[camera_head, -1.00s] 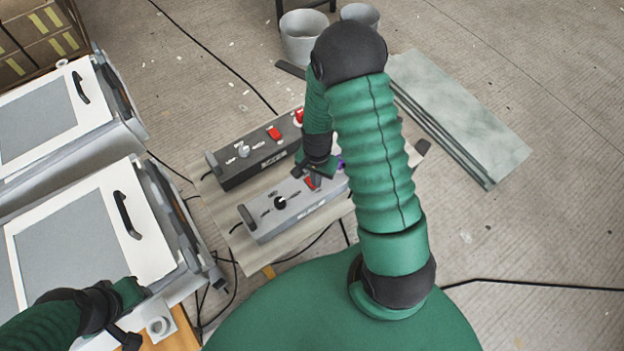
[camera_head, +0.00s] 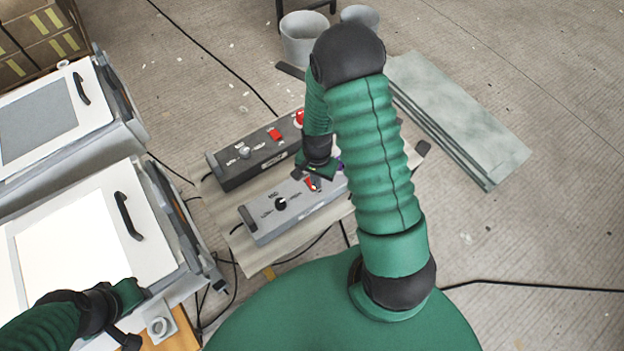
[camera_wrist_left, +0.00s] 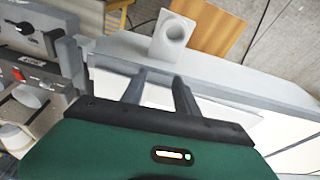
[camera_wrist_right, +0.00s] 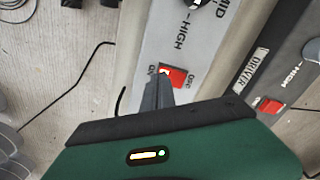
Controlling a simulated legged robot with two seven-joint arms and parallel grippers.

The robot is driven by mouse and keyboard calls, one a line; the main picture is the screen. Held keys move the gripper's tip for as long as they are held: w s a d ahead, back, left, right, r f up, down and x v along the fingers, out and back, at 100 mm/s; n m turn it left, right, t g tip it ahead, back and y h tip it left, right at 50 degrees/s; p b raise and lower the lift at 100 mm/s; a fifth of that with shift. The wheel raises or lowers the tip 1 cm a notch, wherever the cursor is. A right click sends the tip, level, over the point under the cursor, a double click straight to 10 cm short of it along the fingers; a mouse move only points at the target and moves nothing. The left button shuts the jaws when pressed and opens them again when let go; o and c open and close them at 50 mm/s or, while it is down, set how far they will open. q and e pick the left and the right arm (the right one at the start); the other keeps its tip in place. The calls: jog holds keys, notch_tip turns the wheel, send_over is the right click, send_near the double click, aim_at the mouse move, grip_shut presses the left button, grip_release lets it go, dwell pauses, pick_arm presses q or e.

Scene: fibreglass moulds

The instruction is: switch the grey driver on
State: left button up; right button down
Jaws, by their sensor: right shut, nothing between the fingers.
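The grey driver (camera_head: 290,208) is a light grey box with a black knob, a red rocker switch (camera_head: 312,184) and a dark handle at its left end. In the right wrist view its red switch (camera_wrist_right: 175,76) shows between ON and OFF lettering, with a lit or pale mark at the ON end. My right gripper (camera_head: 314,177) is shut and empty, its fingertips (camera_wrist_right: 158,88) right at the ON side of the switch; I cannot tell whether they touch. My left gripper (camera_wrist_left: 158,78) is open and empty, near the front of the nearer white box.
A dark grey driver (camera_head: 250,158) with red controls lies behind the grey one. Two white boxes with black handles stand at the left; the nearer one's panel (camera_head: 70,258) is bright white, the farther one's (camera_head: 38,118) grey. Cables cross the floor. Flat sheets (camera_head: 455,115) lie right.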

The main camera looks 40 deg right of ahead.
notch_tip(320, 180, up, 6)
jog(key=p, duration=0.4)
jog(key=shift+p, duration=0.4)
